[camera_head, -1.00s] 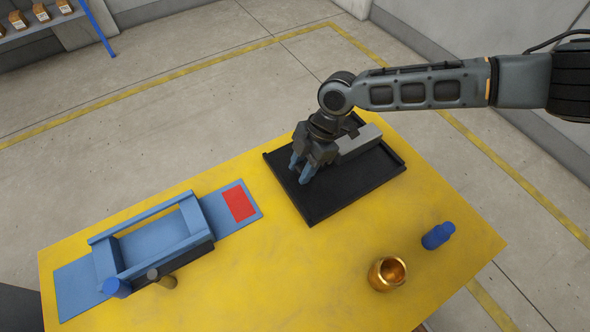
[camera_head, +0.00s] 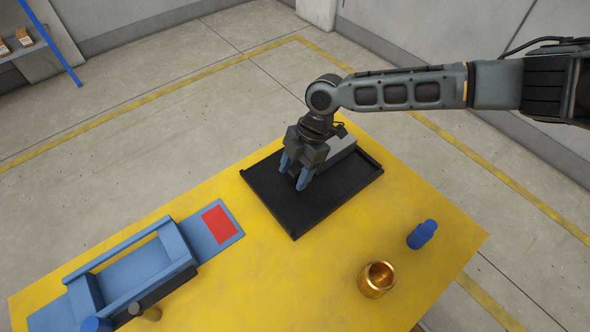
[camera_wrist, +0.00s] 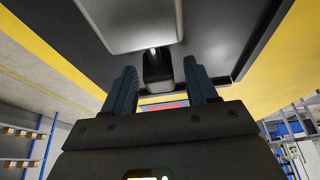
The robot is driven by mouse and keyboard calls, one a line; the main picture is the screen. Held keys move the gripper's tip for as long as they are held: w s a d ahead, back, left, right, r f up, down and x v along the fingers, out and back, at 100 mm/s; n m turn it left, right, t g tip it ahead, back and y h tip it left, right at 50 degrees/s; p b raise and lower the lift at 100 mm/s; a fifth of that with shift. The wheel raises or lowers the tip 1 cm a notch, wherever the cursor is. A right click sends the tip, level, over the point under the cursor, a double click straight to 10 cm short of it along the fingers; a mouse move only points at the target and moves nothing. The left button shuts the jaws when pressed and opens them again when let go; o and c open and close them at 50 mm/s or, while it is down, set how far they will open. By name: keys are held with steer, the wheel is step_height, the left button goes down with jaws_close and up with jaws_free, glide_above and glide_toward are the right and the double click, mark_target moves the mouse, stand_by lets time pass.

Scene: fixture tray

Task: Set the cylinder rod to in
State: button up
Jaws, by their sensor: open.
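The cylinder is a grey block (camera_head: 338,153) lying on the black tray (camera_head: 297,234). The wrist view shows the cylinder's underside or near face large at the top (camera_wrist: 128,22). A short bright piece of rod (camera_wrist: 153,52) shows between the body and a black end piece (camera_wrist: 158,72). My gripper (camera_head: 294,172) is over the tray at the cylinder's front end, pointing down. In the wrist view my gripper (camera_wrist: 161,85) is open, with one blue finger on each side of the black end piece and visible gaps. In the head view my gripper hides the rod.
A blue fixture (camera_head: 140,270) with a red patch (camera_head: 219,224) stands on the yellow table (camera_head: 255,275) at the left. The table between is clear.

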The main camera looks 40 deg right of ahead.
steer(key=shift+b+v, duration=0.35)
steer(key=shift+v, duration=3.55)
steer(key=shift+d, duration=0.1)
